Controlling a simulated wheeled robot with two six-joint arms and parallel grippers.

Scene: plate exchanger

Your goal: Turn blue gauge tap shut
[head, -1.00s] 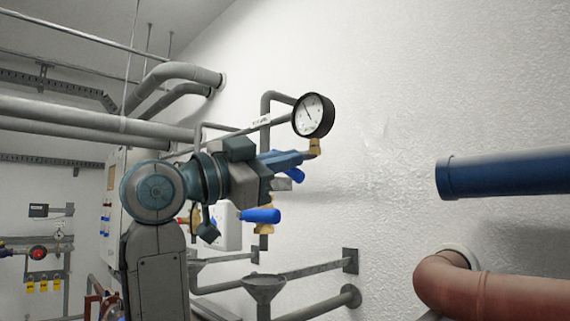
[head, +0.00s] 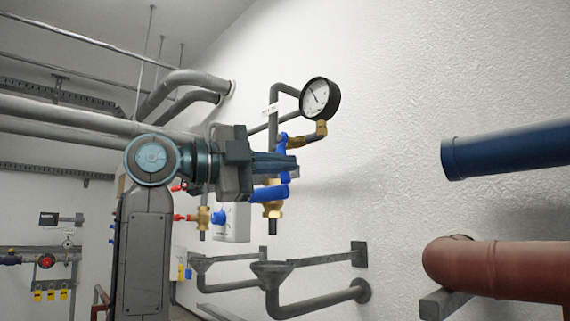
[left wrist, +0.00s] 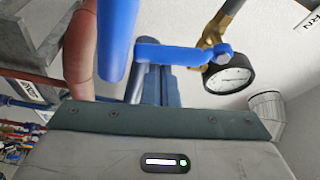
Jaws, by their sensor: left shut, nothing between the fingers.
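The blue gauge tap handle (head: 283,143) stands roughly upright in the head view, beside the brass fitting (head: 308,139) under the round gauge (head: 319,98). My left gripper (head: 294,163) is shut and empty, its fingers crossing the lower part of this handle; whether they touch it I cannot tell. In the left wrist view the handle (left wrist: 180,54) runs sideways from its bolt near the gauge (left wrist: 229,75), crossing my left fingers (left wrist: 155,88). A second blue lever (head: 270,192) lies level just below the fingers, and shows large and close in the left wrist view (left wrist: 117,38). My right gripper is out of view.
Below the second lever is a brass valve (head: 272,211) above a grey drain funnel (head: 275,268). A blue pipe (head: 505,164) and a red-brown pipe (head: 500,268) stand at the right. The wall between gauge and blue pipe is bare.

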